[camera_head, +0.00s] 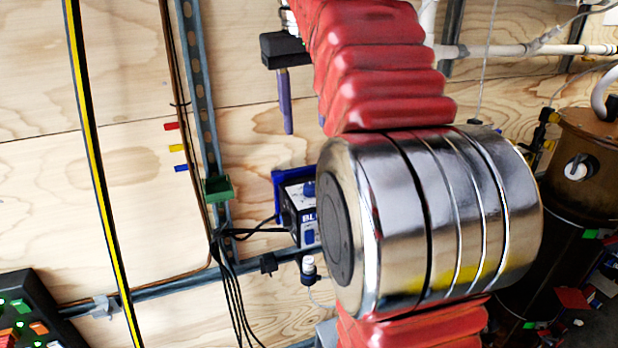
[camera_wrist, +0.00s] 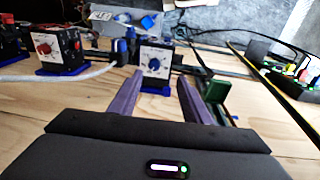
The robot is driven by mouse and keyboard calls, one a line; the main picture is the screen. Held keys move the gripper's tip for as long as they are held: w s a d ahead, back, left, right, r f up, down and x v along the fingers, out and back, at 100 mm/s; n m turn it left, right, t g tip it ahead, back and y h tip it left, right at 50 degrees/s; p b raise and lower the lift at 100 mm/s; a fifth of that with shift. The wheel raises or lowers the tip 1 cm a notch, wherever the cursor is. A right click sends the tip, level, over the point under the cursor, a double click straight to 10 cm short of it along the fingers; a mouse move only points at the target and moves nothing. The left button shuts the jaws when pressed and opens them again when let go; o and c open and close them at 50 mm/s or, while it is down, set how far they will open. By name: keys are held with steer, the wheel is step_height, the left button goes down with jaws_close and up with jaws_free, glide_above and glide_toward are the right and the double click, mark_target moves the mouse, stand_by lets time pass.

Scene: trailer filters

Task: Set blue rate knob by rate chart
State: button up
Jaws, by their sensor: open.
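In the wrist view my gripper (camera_wrist: 162,92) is open, its two purple fingers apart and empty. Beyond the fingertips, and roughly between them in the picture, stands a white-faced box with a blue knob (camera_wrist: 155,65); they look apart from it. In the head view a purple finger of my gripper (camera_head: 286,100) shows at upper middle. I cannot make out a rate chart.
A box with a red knob (camera_wrist: 45,47) stands left of the blue one in the wrist view, with a white cable in front. A green bracket (camera_wrist: 215,90) is to the right. A dark panel with coloured buttons (camera_head: 28,315) is at lower left in the head view.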

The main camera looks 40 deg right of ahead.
mark_target(310, 185)
steer(key=f+m+t, duration=0.1)
steer(key=f+m+h, duration=0.1)
steer(key=f+m, duration=0.1)
steer(key=s+f+m+t+h, duration=0.1)
steer(key=m, duration=0.1)
steer(key=shift+f+t, duration=0.2)
steer(key=shift+t, duration=0.1)
steer(key=shift+w+f, duration=0.1)
stand_by(0.4)
steer(key=x, duration=1.3)
steer(key=shift+f, duration=0.3)
steer(key=c, duration=1)
steer(key=shift+w, duration=0.1)
steer(key=shift+c, duration=0.2)
